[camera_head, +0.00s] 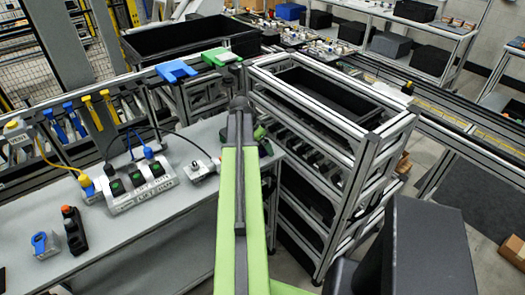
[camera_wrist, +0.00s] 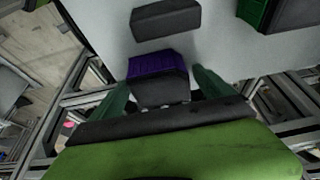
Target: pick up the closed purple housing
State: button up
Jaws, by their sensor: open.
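The closed purple housing (camera_wrist: 157,66) shows in the wrist view, with a purple upper part and a dark grey part nearer to me. It lies on a pale grey surface (camera_wrist: 215,50). My gripper (camera_wrist: 161,79) is open, with one dark green finger on the left of the housing and one on the right. The housing sits between or just beyond the fingertips; I cannot tell the exact depth or whether they touch it. In the head view my green arm hides the gripper area, and I do not see the housing there.
A dark block (camera_wrist: 166,19) lies just beyond the housing, and a green part (camera_wrist: 254,11) is at the upper right. In the head view, a grey workbench (camera_head: 150,215) holds a switch box (camera_head: 139,186). A metal rack (camera_head: 345,140) stands close on the right.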

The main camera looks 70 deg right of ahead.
jog(key=shift+r, duration=0.1)
jog(key=c, duration=1.6)
notch_tip(320, 180, up, 5)
jog(key=p, duration=0.5)
jog(key=shift+s+a+r+p, duration=0.35)
jog(key=shift+s+r+p, duration=0.65)
jog(key=shift+s, duration=0.9)
jog(key=shift+s+a+r+p, duration=0.4)
jog(key=shift+s+r+p, duration=0.65)
jog(key=shift+s, duration=0.9)
jog(key=shift+s+a+r+p, duration=0.35)
jog(key=shift+s+r+p, duration=0.65)
jog(key=shift+s, duration=0.9)
